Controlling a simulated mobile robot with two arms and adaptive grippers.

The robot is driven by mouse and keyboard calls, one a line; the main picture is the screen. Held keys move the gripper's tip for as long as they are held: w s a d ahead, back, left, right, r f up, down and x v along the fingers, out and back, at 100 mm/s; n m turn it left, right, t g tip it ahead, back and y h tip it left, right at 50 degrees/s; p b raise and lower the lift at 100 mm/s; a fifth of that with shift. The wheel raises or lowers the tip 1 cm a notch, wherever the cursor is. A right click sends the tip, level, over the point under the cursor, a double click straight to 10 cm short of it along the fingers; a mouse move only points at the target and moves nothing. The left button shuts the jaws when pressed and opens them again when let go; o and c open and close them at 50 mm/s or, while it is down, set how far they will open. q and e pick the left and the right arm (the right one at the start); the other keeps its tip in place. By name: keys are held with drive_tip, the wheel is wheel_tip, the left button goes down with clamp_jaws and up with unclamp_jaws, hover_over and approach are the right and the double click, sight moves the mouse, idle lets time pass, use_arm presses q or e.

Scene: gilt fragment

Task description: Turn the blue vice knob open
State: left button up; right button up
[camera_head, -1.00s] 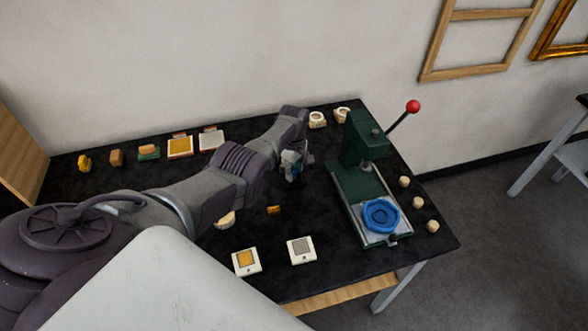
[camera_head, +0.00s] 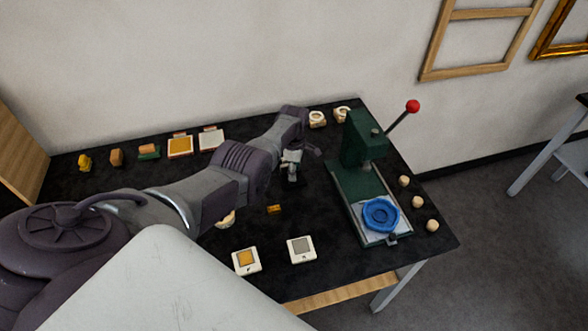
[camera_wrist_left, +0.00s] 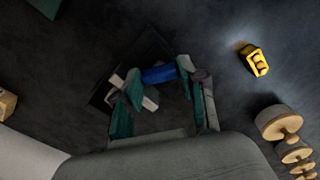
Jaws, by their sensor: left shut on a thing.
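The blue vice knob (camera_wrist_left: 159,74) shows in the left wrist view as a short blue bar between my fingertips. My left gripper (camera_wrist_left: 162,78) is shut on it, with teal-padded fingers on both sides. The small vice (camera_wrist_left: 150,102) has pale metal parts below the knob and a dark base, partly hidden by a finger. In the head view my left gripper (camera_head: 296,155) is at the vice (camera_head: 291,164), mid-table; the knob is hidden there. My right gripper is not in view.
A green press (camera_head: 361,140) with a red-tipped lever and a blue round piece (camera_head: 381,215) stands to the right. A small yellow block (camera_head: 274,209) and two white-framed tiles (camera_head: 302,250) lie nearer the front. Several small items line the back edge.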

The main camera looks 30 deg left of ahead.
use_arm(q)
drive_tip(key=o, duration=1.1)
drive_tip(key=shift+r, duration=0.1)
drive_tip(key=shift+o, duration=0.2)
